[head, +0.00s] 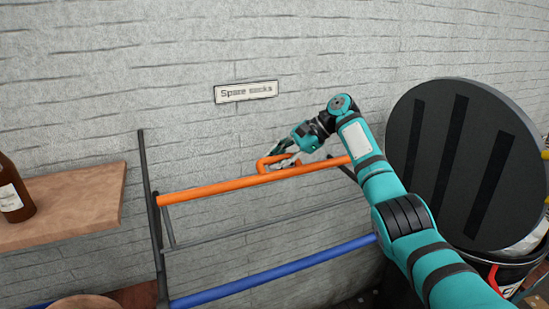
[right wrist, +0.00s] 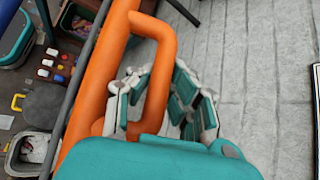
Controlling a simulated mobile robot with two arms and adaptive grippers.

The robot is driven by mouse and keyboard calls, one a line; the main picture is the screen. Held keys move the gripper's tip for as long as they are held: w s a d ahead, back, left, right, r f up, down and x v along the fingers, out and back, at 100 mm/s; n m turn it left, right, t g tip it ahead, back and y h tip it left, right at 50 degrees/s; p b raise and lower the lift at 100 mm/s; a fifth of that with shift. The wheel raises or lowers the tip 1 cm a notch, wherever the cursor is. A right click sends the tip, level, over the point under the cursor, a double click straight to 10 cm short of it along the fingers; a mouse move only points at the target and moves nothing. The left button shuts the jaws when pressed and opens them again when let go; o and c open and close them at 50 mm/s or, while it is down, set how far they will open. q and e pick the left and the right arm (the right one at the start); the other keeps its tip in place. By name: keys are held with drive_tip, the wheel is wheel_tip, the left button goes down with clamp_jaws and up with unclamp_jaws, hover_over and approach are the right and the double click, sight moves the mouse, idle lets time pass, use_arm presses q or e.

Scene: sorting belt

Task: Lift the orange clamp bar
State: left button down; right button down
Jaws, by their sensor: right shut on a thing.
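The orange clamp bar (head: 205,190) runs across the top of a dark metal frame, roughly level and rising slightly to the right. A looped orange handle (head: 262,163) stands up from its middle. My right gripper (head: 283,156) is at this handle, with its fingers shut on it. In the right wrist view, the bar (right wrist: 98,78) runs diagonally and the fingers of the gripper (right wrist: 156,92) lie on both sides of the handle's outer leg (right wrist: 161,75). The bar's right end is partly hidden behind my right arm. My left gripper is not in view.
A blue bar (head: 270,273) runs low across the frame (head: 146,185). A wooden shelf (head: 80,205) with a brown bottle (head: 12,192) is at left. A large dark disc (head: 460,155) stands at right, near my arm. A brick wall with a sign (head: 246,91) is behind.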

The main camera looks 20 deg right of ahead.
drive_tip(key=shift+w+r, duration=0.15)
drive_tip(key=shift+r, duration=0.5)
drive_tip(key=c, duration=1.5)
unclamp_jaws()
drive_tip(key=shift+d, duration=0.1)
drive_tip(key=shift+f, duration=0.1)
drive_tip(key=shift+f, duration=0.2)
drive_tip(key=shift+s+d+r, duration=0.15)
drive_tip(key=shift+s, duration=0.05)
drive_tip(key=v, duration=1.1)
drive_tip(key=shift+r, duration=0.25)
drive_tip(key=shift+s+d+f, duration=0.1)
drive_tip(key=shift+d, duration=0.05)
